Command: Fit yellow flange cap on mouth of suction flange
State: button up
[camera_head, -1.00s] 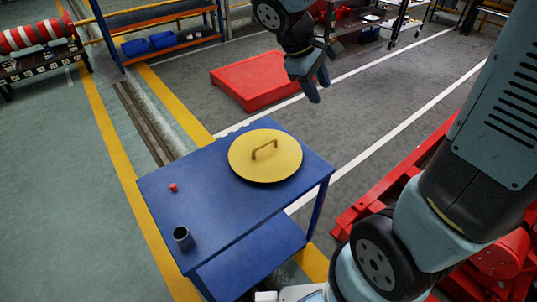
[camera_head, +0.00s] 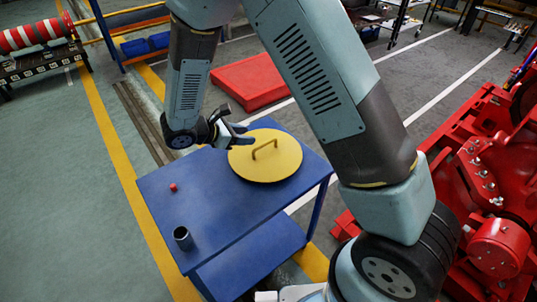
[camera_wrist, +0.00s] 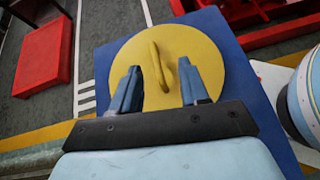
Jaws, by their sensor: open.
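The yellow flange cap (camera_head: 265,160) is a round disc with a bar handle (camera_head: 264,149) on top. It lies flat on the blue table (camera_head: 215,215). My gripper (camera_head: 245,135) is at the cap's upper left edge in the head view. In the wrist view the two fingers (camera_wrist: 158,85) are open over the cap (camera_wrist: 205,62), with the handle (camera_wrist: 159,68) showing between and beyond them. The gap between the fingers is empty. I cannot tell the exact height of the fingers above the cap. I cannot make out the suction flange mouth in these views.
A small red piece (camera_head: 173,187) and a dark cup (camera_head: 183,238) stand on the table's left part. Red machinery (camera_head: 490,190) fills the right side. A red block (camera_head: 249,81) lies on the floor behind the table.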

aim_at(265, 144)
notch_tip(265, 144, down, 4)
jog(key=a+n+t, duration=0.1)
jog(key=a+n, duration=0.1)
jog(key=a, duration=0.1)
jog(key=x, duration=1.3)
jog(key=shift+d, duration=0.3)
grip_shut()
